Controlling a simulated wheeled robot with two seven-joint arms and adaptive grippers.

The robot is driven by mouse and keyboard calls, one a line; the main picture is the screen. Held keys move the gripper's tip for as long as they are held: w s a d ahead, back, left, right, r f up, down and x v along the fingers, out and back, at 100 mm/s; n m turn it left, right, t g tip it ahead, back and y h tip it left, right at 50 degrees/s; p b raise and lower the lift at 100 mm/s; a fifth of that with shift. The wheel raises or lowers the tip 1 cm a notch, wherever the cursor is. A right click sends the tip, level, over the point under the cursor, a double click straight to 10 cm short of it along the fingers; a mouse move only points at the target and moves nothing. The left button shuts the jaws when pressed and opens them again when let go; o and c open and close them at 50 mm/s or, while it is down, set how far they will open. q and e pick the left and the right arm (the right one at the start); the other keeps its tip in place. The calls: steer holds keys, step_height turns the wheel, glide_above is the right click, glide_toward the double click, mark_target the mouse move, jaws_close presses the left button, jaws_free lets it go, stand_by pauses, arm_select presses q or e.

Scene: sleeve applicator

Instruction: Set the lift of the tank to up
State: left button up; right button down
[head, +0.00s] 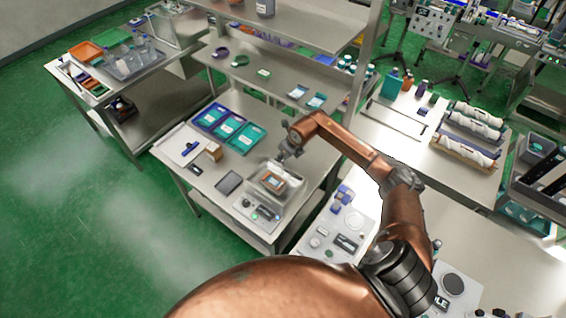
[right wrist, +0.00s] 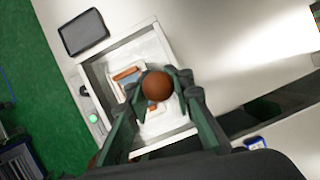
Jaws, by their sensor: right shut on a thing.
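The tank (head: 268,194) is a pale, open-topped box near the front right of the metal table. In the right wrist view the tank (right wrist: 88,75) shows its light rim, with an orange-and-white item (right wrist: 128,76) inside. A round brown knob (right wrist: 157,86) stands over the tank in that view and looks like the lift's handle. My right gripper (head: 287,152) is above the tank's back edge. In the right wrist view its green fingers (right wrist: 158,92) are shut on the knob from both sides. The knob's stem and the lift's height are hidden. My left gripper is not in view.
Shelves (head: 285,75) rise at the back.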

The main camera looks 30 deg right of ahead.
steer(key=shift+w+r, duration=0.1)
steer(key=shift+r, duration=0.8)
steer(key=shift+w+d, duration=0.1)
steer(key=shift+w, duration=0.05)
steer(key=c, duration=2.2)
jaws_free()
steer(key=shift+c, duration=0.2)
steer(key=o, duration=0.6)
steer(key=shift+f, duration=0.1)
steer(key=shift+c, duration=0.2)
steer(key=shift+s, duration=0.2)
steer(key=a+v, duration=0.1)
steer(key=v, duration=1.1)
steer(key=shift+d, duration=0.4)
